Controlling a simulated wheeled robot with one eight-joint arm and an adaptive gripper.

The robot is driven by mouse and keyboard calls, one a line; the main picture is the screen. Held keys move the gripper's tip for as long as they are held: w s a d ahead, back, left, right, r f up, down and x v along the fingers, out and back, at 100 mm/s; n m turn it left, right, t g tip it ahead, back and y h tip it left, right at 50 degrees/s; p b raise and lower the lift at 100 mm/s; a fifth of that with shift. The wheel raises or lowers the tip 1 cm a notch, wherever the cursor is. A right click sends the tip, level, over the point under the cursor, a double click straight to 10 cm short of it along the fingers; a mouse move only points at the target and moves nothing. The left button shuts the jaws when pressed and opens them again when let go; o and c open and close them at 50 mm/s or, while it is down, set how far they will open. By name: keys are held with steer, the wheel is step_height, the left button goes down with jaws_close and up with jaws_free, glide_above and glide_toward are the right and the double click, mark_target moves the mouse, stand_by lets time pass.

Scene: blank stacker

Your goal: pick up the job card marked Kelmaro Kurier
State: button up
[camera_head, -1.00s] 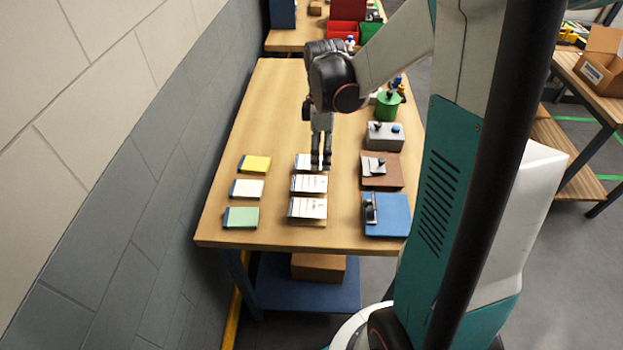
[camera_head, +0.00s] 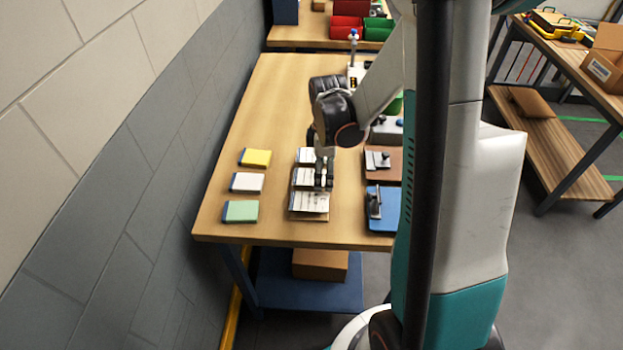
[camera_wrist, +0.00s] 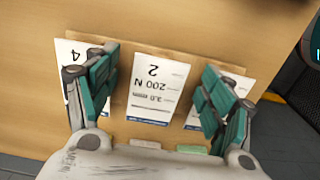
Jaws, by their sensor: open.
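Three white printed job cards lie in a column on a thin wooden board (camera_head: 309,218) in the head view: a back card (camera_head: 305,155), a middle card (camera_head: 304,177) and a front card (camera_head: 308,202). My gripper (camera_head: 324,184) is over the right side of the column, near the middle and front cards. I cannot read Kelmaro Kurier on any card.
Left of the cards lie a yellow pad (camera_head: 255,157), a white pad (camera_head: 247,182) and a green pad (camera_head: 241,211). Right of them stand a brown block (camera_head: 383,171) and a blue block (camera_head: 384,222), each with a fitting. A grey wall (camera_head: 150,180) runs along the left.

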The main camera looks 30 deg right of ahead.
steer(key=shift+f+b, duration=0.2)
steer(key=shift+b, duration=0.1)
stand_by(0.4)
steer(key=c, duration=0.8)
